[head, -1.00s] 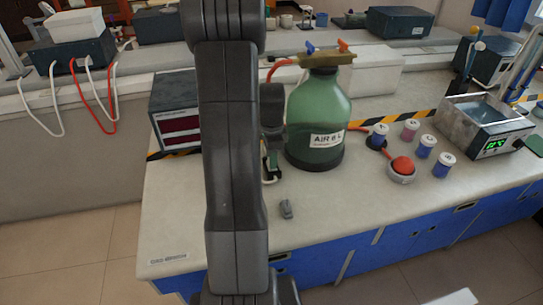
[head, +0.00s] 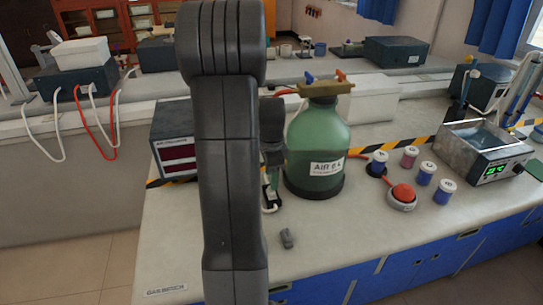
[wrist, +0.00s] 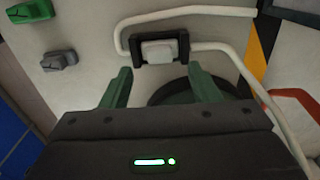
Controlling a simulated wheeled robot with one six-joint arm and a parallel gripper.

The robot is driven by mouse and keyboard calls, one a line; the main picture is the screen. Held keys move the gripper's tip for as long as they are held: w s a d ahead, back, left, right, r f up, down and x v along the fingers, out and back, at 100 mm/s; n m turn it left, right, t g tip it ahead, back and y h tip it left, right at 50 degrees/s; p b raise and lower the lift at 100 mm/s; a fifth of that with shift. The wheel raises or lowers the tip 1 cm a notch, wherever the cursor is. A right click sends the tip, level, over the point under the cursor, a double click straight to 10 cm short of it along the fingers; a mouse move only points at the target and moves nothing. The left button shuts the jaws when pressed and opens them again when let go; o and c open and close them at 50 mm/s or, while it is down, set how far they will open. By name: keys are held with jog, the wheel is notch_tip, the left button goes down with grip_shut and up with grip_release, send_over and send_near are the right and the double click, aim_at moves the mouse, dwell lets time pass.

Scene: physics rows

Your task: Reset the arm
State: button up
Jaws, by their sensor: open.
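My arm (head: 228,150) rises dark grey through the middle of the head view and hides part of the bench. In the wrist view my gripper (wrist: 160,88) has its two green fingers spread apart, with nothing held between them. Beyond the fingertips, a white piece in a black holder (wrist: 160,49) lies on the pale bench with a white cord or tube running by it. In the head view the gripper is mostly hidden behind my arm, near the green bottle (head: 318,135) labelled AIR.
A grey clip (wrist: 60,60) and a green clip (wrist: 30,11) lie to the left in the wrist view. Several small jars (head: 410,156), a red bulb (head: 402,193) and a metal bath (head: 483,147) stand right. The bench front is mostly clear.

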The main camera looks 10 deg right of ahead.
notch_tip(320, 180, up, 9)
jog(key=shift+r, duration=0.15)
dwell(0.4)
notch_tip(320, 180, down, 14)
jog(key=shift+r, duration=0.25)
jog(key=shift+r, duration=0.1)
dwell(0.5)
